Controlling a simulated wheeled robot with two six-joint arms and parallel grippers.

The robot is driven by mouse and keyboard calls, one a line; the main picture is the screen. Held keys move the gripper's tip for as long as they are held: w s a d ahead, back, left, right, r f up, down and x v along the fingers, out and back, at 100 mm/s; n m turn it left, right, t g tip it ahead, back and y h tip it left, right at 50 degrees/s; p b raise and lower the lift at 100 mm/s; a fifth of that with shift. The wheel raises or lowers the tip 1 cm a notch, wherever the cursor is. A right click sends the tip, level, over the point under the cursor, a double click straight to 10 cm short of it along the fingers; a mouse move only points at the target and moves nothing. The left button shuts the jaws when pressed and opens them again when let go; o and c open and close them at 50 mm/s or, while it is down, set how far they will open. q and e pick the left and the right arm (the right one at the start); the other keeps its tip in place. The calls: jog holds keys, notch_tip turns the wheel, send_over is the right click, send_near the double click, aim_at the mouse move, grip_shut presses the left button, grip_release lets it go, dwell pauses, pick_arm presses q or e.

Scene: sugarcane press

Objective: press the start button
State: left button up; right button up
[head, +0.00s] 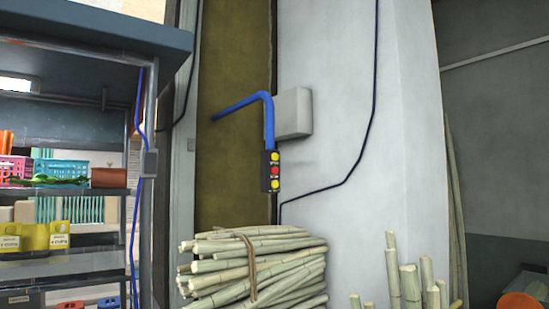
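A small dark control box (270,171) hangs at the lower end of a bent blue tube (267,115), near the middle of the head view. Its face carries a yellow button (275,158) at the top, a red button (275,170) in the middle and another yellow button (275,183) at the bottom. Small labels sit by the buttons but are too small to read, so I cannot tell which one is the start button. Neither of my grippers shows in this view.
A tied bundle of cane (255,268) lies below the control box. A grey wall box (293,113) is on the pale pillar (335,130) behind it. A metal shelf unit (75,200) with baskets stands at left. Upright canes (412,287) stand at lower right.

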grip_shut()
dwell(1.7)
